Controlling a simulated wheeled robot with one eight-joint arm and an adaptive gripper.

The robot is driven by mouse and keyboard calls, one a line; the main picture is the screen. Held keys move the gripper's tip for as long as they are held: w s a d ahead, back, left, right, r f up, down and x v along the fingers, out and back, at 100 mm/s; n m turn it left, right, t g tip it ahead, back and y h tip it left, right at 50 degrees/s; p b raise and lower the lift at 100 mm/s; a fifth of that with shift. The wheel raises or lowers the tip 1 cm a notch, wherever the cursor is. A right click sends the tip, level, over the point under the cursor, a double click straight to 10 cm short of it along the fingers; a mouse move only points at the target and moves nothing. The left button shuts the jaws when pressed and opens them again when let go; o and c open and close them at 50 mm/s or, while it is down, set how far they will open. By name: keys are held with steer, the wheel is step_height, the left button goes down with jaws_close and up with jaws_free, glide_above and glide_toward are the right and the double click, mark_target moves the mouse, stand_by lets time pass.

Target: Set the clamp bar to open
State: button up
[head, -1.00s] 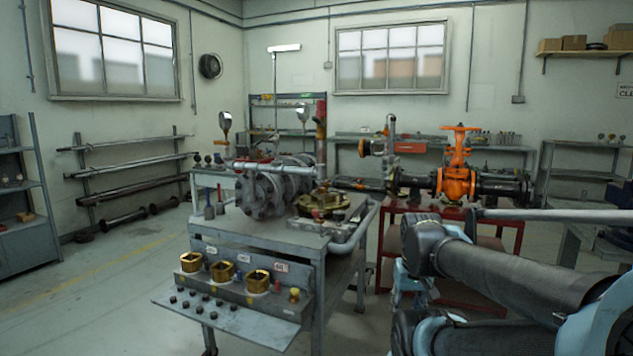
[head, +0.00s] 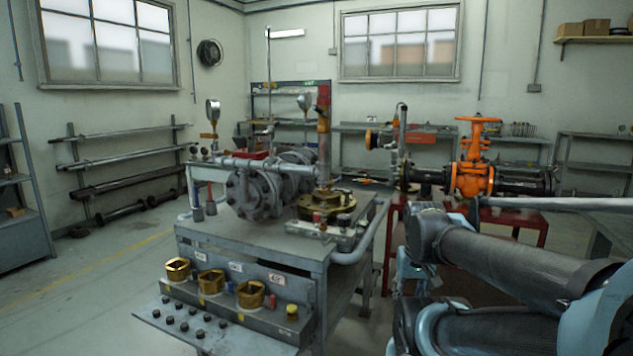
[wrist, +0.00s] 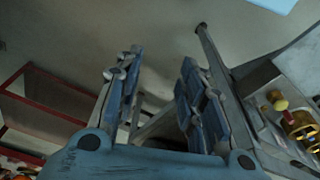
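No part is plainly marked as the clamp bar. An upright bar with a worn red and yellow top (head: 323,120) stands above a round brass flange (head: 326,204) on the steel bench in the head view; I cannot tell if it is the clamp bar. A small block with red and dark knobs (head: 322,227) sits in front of the flange. In the wrist view my gripper (wrist: 162,60) is open, with its two blue-grey fingers apart and nothing between them. It is off to the right of the bench, clear of the flange and the upright bar.
The bench front carries several brass cups (head: 211,282) above a tray (head: 230,335) of small dark pieces. Grey pump casing (head: 252,190) fills the bench's left side. An orange valve (head: 473,165) stands on a red table (head: 515,219) at the right.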

steer(key=w+a+r, duration=0.2)
steer(key=w+r, duration=0.9)
steer(key=r, duration=0.5)
steer(key=w+a+r+n+g, duration=0.1)
steer(key=w+a+r, duration=0.45)
steer(key=w, duration=0.45)
steer(key=w+a+r, duration=0.4)
steer(key=w+r, duration=0.3)
steer(key=w, duration=0.2)
steer(key=w+a+r+n+g, duration=0.1)
steer(key=w+a+r, duration=0.45)
steer(key=w, duration=0.45)
steer(key=w+a, duration=1)
steer(key=w, duration=0.2)
steer(key=shift+n, duration=0.3)
step_height(320, 180, down, 16)
steer(key=shift+a+f, duration=0.15)
jaws_close()
